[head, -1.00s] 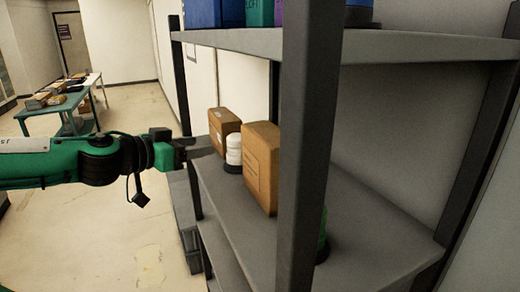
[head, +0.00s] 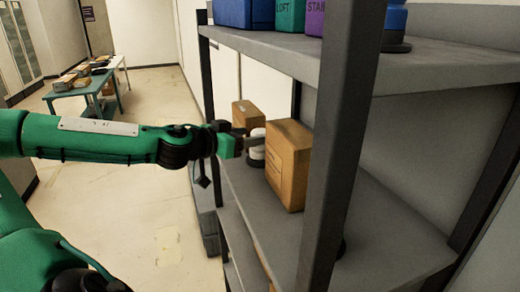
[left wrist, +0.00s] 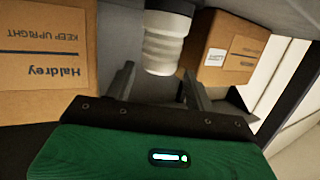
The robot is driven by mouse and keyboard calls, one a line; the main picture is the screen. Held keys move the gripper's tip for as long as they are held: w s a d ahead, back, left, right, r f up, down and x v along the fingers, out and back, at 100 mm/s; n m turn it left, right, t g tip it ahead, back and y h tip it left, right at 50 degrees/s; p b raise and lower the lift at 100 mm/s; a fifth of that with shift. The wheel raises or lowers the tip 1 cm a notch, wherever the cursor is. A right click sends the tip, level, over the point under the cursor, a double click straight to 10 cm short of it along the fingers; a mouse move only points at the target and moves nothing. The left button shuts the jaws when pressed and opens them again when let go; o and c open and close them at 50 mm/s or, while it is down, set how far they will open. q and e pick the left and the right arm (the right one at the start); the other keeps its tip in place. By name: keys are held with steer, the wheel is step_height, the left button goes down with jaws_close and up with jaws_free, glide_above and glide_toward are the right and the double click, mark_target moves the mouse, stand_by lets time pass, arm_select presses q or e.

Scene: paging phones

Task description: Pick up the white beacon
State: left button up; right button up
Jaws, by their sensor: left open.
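The white beacon (head: 257,148) stands on the middle shelf between two cardboard boxes, partly hidden by the nearer box. In the left wrist view the beacon (left wrist: 163,45) is a ribbed white cylinder with a dark base, just beyond and roughly between the fingertips. My left gripper (head: 252,141) reaches in from the left at the shelf's front edge, close to the beacon. In the left wrist view the gripper (left wrist: 158,85) is open, its two fingers apart with nothing between them. My right gripper is not in view.
A near cardboard box (head: 289,166) and a far cardboard box (head: 246,115) flank the beacon closely. A dark shelf post (head: 335,150) stands to the right. The upper shelf (head: 290,50) holds coloured items. A table (head: 82,85) stands far left.

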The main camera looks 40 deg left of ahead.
mark_target(253, 135)
arm_select(q)
steer(key=shift+p+x, duration=1.7)
steer(key=shift+x, duration=0.15)
steer(key=shift+w+d+f+p, duration=0.15)
steer(key=shift+w+p, duration=0.25)
steer(key=shift+w, duration=0.2)
jaws_close()
